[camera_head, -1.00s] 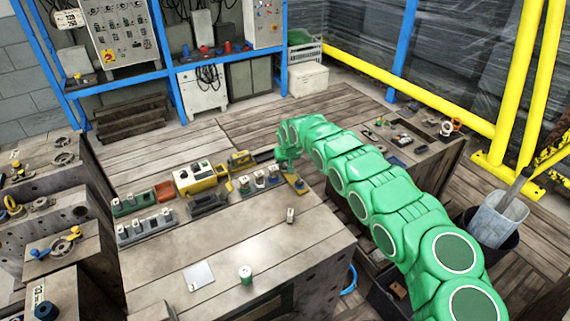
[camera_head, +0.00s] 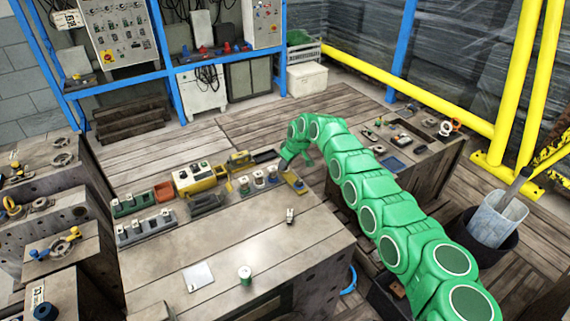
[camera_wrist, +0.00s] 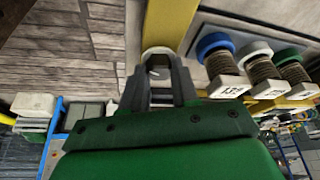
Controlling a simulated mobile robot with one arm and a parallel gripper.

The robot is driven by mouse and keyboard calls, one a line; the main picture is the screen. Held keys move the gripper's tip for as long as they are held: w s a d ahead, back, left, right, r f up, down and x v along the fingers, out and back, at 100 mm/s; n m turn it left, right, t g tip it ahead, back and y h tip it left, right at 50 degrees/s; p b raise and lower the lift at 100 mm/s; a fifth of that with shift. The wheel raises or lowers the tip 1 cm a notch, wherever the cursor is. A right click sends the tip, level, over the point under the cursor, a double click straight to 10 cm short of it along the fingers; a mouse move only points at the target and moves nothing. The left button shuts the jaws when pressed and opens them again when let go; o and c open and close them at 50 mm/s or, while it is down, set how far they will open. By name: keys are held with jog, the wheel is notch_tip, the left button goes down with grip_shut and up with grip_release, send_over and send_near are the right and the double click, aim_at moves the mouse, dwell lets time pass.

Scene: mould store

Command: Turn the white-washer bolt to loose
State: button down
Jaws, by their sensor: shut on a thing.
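In the wrist view, three threaded bolts stand in a row to the right: one with a blue washer (camera_wrist: 213,44), one with a white washer (camera_wrist: 254,52) and one with a green washer (camera_wrist: 288,56). Each has a white block with dark marks at its end. The row also shows small in the head view, with the middle bolt (camera_head: 258,179) between the others. My gripper (camera_wrist: 158,62) is shut at the pale rounded end of a yellow bar (camera_wrist: 171,22), left of the bolts and apart from them. What exactly lies between the fingers is partly hidden.
A yellow and white device (camera_head: 194,179) and grey trays (camera_head: 145,228) stand left of the bolts. A white card (camera_head: 198,276), a green-topped cylinder (camera_head: 245,275) and a small pale piece (camera_head: 291,215) are on the bench. Its front middle is mostly clear.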

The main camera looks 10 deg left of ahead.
jog(key=shift+n+g, duration=0.6)
jog(key=shift+n, duration=1)
jog(key=shift+f+n, duration=0.1)
jog(key=shift+n, duration=0.2)
jog(key=c, duration=1.1)
grip_release()
jog(key=shift+w, duration=0.1)
jog(key=v, duration=0.8)
jog(key=shift+d+f, duration=0.1)
jog(key=shift+w, duration=0.1)
